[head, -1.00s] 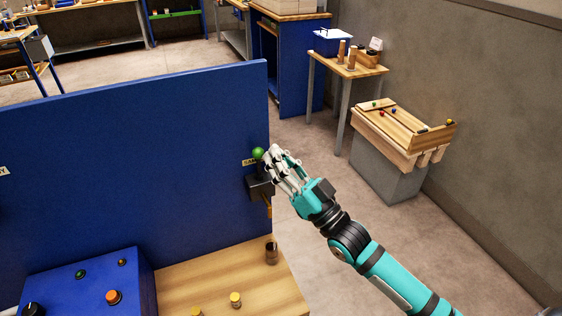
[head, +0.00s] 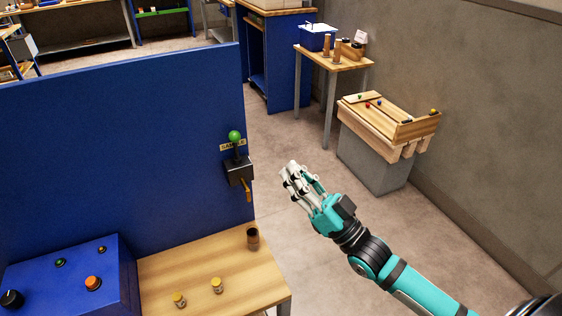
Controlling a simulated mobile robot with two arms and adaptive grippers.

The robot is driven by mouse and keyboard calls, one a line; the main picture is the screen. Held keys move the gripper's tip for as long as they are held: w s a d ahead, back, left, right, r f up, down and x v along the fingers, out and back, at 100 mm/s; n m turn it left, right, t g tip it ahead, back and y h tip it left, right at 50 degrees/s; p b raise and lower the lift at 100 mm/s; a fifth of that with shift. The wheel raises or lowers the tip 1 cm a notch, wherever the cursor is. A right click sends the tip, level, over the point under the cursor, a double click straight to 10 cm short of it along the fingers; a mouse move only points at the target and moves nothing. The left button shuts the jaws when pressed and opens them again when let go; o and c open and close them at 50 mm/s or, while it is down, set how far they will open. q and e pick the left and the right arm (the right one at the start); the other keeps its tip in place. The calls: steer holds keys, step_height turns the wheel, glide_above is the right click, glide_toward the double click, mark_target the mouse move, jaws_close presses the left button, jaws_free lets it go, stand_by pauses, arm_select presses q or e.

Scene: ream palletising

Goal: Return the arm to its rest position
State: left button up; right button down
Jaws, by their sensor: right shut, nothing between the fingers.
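My right arm comes in from the lower right in the head view, teal with dark joints. Its gripper (head: 292,174) has pale fingers that are shut with nothing between them. It hangs in free air to the right of the blue panel, apart from it. A black switch box (head: 239,171) with a green ball-topped lever (head: 235,137) is mounted at the panel's right edge. An orange-yellow piece hangs below the box. My left gripper is not in view.
The blue panel (head: 120,150) stands behind a wooden bench (head: 200,270) holding a brown cup (head: 252,238), two yellow-topped pieces and a blue button console (head: 75,280). A wooden tray stand (head: 390,120) and a small table (head: 335,58) stand at the back right. Open floor lies between.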

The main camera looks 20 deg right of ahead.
steer(key=w+d+f+m+g+h, duration=0.1)
steer(key=d+f+h, duration=0.2)
steer(key=f, duration=0.7)
steer(key=w+d+f+m+g+h, duration=0.1)
steer(key=d+f+m+g+h, duration=0.15)
steer(key=f, duration=0.75)
steer(key=s+d+f+g+h, duration=0.2)
steer(key=s+f, duration=0.1)
steer(key=f, duration=0.9)
steer(key=s+d+f+g+h, duration=0.1)
steer(key=s+f+g+h, duration=0.2)
steer(key=f, duration=1)
steer(key=s+a+f+g+h, duration=0.15)
steer(key=s+f+g, duration=0.55)
steer(key=s+f, duration=1.05)
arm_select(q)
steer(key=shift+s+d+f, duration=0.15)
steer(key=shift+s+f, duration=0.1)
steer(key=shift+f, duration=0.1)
arm_select(e)
steer(key=s+a+f+n+g, duration=0.1)
steer(key=s+a+f+g, duration=0.1)
steer(key=s, duration=0.7)
steer(key=s+a+f+n+g, duration=0.1)
steer(key=s+a+f+g, duration=0.1)
steer(key=s+f, duration=0.3)
steer(key=s+g, duration=0.1)
steer(key=s, duration=0.3)
steer(key=shift+f, duration=0.2)
